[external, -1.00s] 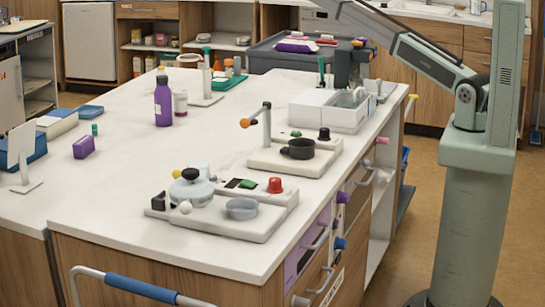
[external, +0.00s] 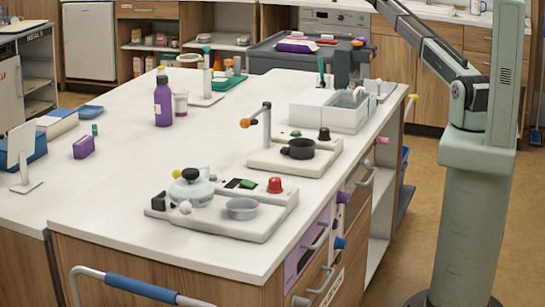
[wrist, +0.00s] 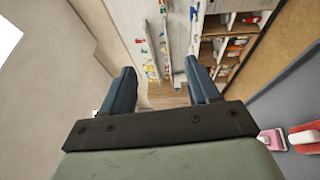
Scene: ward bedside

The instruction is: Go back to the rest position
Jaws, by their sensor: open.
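My gripper (wrist: 163,92) shows in the wrist view with its two dark fingers spread apart and nothing between them. It faces shelves and a wooden floor some way off. In the external view my arm rises from its column at the right and runs up out of the top of the picture, so my gripper is hidden there.
The white counter (external: 120,216) carries a pot station (external: 270,216), a dark pan (external: 299,149), a white box (external: 330,108) and a purple bottle (external: 163,103). A grey cart (external: 275,58) stands behind it. Floor between counter and column is clear.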

